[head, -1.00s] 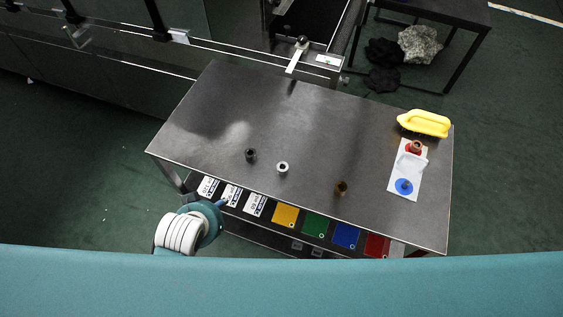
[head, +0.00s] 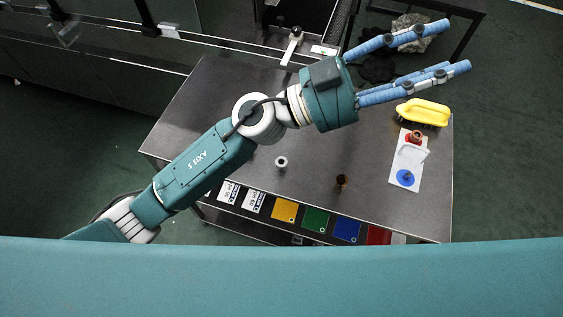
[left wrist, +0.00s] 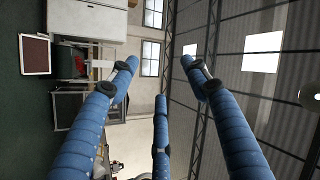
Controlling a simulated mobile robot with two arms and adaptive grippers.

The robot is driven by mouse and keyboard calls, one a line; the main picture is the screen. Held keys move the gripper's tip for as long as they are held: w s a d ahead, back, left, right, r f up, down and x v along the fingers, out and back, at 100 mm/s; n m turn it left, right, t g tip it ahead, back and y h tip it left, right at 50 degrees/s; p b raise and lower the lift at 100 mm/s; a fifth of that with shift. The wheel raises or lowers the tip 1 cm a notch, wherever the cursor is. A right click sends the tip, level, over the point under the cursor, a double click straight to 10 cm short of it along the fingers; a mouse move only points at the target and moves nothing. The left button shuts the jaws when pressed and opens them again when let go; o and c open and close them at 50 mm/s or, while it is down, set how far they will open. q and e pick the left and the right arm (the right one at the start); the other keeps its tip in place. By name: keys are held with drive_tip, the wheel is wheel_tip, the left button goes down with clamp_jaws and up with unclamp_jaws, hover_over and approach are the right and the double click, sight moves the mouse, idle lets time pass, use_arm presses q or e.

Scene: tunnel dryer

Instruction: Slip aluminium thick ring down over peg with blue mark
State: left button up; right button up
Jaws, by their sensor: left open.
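A pale silvery ring (head: 281,162), which looks like the aluminium thick ring, lies on the metal table (head: 310,210) near its middle. The white board (head: 398,183) at the table's right has a blue mark (head: 405,178) with a short dark peg (head: 408,176) standing on it. My left gripper (head: 455,46) is open and empty. It is raised high above the table's far right, with its fingers pointing right, well away from ring and peg. The left wrist view shows its spread blue fingers (left wrist: 160,75) against the hall's wall and roof. My right gripper is out of view.
A brown ring (head: 341,181) stands right of the silvery one. The board's far end has a red mark with a brown piece (head: 415,137), and a white handle-like part in between. A yellow-handled brush (head: 423,113) lies beyond the board. Coloured cards show below the front edge.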

use_arm(q)
drive_tip(key=s+d+f+m+g+y, duration=0.3)
drive_tip(key=s+f+m+g, duration=0.2)
drive_tip(key=s+f+g, duration=0.1)
drive_tip(key=t+y+p, duration=0.1)
drive_tip(key=t+y, duration=0.2)
drive_tip(key=y, duration=1.6)
hover_over(282, 161)
drive_tip(key=s, duration=0.1)
drive_tip(key=f, duration=2.8)
drive_tip(key=shift+s+a+f, duration=0.15)
drive_tip(key=shift+s, duration=0.05)
drive_tip(key=f, duration=0.2)
drive_tip(key=f+p, duration=0.2)
drive_tip(key=f, duration=0.1)
drive_tip(key=shift+w+f, duration=0.25)
drive_tip(key=shift+f, duration=0.35)
clamp_jaws()
